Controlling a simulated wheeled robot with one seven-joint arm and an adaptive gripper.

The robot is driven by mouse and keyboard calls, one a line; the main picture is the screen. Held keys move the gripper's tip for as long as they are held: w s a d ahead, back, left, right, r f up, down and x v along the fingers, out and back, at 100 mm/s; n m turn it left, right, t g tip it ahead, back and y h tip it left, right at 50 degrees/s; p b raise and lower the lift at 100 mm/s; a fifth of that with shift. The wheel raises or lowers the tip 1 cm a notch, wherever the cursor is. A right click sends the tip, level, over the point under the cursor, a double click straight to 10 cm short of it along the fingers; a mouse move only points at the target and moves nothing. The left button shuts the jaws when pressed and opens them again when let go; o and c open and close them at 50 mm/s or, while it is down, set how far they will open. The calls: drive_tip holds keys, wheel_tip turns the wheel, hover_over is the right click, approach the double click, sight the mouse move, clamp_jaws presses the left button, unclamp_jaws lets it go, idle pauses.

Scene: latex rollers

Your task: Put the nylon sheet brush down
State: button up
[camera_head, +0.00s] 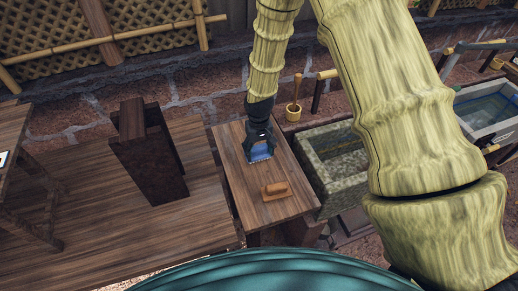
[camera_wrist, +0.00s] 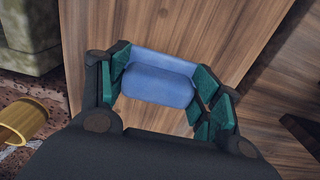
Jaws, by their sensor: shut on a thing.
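The blue thing I take for the nylon sheet brush (camera_head: 261,152) is between the fingers of my gripper (camera_head: 259,149), over the far part of a small wooden table (camera_head: 237,182). In the wrist view the brush (camera_wrist: 160,82) shows as a blue block with a paler strip along its far side. My gripper's green-padded fingers (camera_wrist: 165,92) are shut on its two ends. The wooden tabletop (camera_wrist: 185,30) lies behind it. I cannot tell whether the brush touches the table. Its underside is hidden.
A tan wooden block-like tool (camera_head: 276,190) lies on the table, nearer the front. A stone trough (camera_head: 340,165) stands right of the table, and a small bucket with a handle (camera_head: 293,112) behind. A dark wooden stand (camera_head: 147,155) is at left.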

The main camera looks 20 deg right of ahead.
sight(259, 148)
drive_tip(key=shift+f, duration=0.2)
drive_tip(key=shift+f, duration=0.2)
drive_tip(key=o, duration=1)
drive_tip(key=shift+o, duration=0.2)
drive_tip(key=shift+r, duration=0.25)
wheel_tip(259, 148, up, 12)
drive_tip(key=b, duration=0.4)
